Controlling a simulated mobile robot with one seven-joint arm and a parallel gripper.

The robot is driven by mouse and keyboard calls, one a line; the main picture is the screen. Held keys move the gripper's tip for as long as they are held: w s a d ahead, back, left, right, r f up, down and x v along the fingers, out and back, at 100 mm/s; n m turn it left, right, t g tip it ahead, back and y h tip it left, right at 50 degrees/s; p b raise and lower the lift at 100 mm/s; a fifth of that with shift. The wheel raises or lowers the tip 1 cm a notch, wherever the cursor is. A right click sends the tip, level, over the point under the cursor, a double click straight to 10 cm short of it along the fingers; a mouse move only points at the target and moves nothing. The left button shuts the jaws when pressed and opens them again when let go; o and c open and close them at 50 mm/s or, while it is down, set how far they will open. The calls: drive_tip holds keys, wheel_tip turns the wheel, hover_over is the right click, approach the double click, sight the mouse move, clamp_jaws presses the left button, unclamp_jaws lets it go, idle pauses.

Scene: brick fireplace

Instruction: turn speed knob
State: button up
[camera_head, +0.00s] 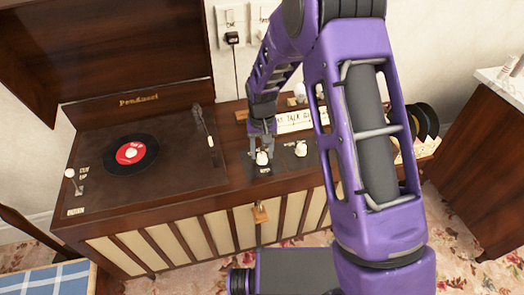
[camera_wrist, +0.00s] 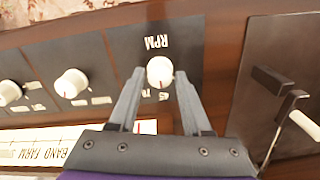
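The speed knob (camera_wrist: 160,71) is a small white round knob with a red mark, on a dark panel beside the letters RPM. It also shows in the head view (camera_head: 262,158), on the record player's front part. My gripper (camera_wrist: 160,76) is open, with one grey finger on each side of the knob and a narrow gap at each side. In the head view my gripper (camera_head: 262,147) points down over the knob. I cannot tell how deep the fingertips reach around it.
A second white knob (camera_wrist: 71,83) sits beside it on the panel, with another (camera_wrist: 8,92) further left. The turntable (camera_head: 95,160) with a red-labelled record (camera_head: 131,152) and a tonearm (camera_head: 203,125) lies to the left. A marble-topped cabinet (camera_head: 490,150) stands at the right.

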sight(262, 155)
drive_tip(key=shift+o, duration=1.2)
wheel_tip(262, 155, up, 17)
drive_tip(key=p, duration=0.2)
drive_tip(key=shift+r+p, duration=0.2)
drive_tip(key=shift+p, duration=0.15)
